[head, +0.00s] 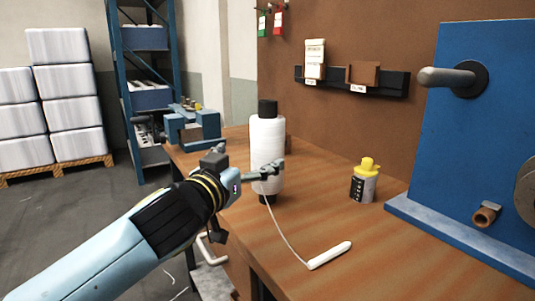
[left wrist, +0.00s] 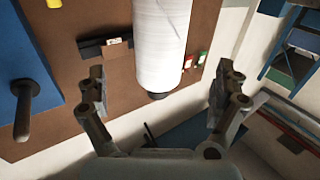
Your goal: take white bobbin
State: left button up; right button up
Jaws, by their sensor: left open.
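The white bobbin (head: 267,140) stands upright on the wooden bench, with black ends at top and bottom. A white thread runs from its foot to a white stick (head: 330,256) lying on the bench. My left gripper (head: 249,161) is open at the bobbin's lower half. One finger crosses in front of the bobbin and the other is to its left. In the left wrist view the bobbin (left wrist: 162,42) shows between the spread fingers of the gripper (left wrist: 161,92); I cannot tell whether either finger touches it. My right gripper is not in view.
A yellow-capped bottle (head: 364,184) stands right of the bobbin. A blue machine panel (head: 480,120) with a grey peg is at the right. A blue vise (head: 193,127) sits at the bench's far left. The bench (head: 310,215) is clear between bobbin and bottle.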

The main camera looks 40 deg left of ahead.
aim_at(268, 125)
pick_arm(q)
jog(key=w, duration=0.3)
jog(key=w+a+p, duration=0.1)
jog(key=w, duration=0.2)
jog(key=w+p, duration=0.1)
jog(key=w, duration=0.2)
jog(key=shift+w+a, duration=0.2)
jog(key=shift+a, duration=0.2)
jog(key=c, duration=1.7)
jog(key=shift+o, duration=0.2)
jog(key=shift+r, duration=0.15)
notch_tip(268, 125, up, 4)
jog(key=shift+r+p, duration=0.2)
jog(key=shift+p, duration=0.45)
jog(key=s+d+r+p, duration=0.1)
jog(key=s+d+r, duration=0.5)
jog(key=d, duration=0.3)
jog(key=shift+s+r, duration=0.2)
jog(key=shift+s, duration=0.65)
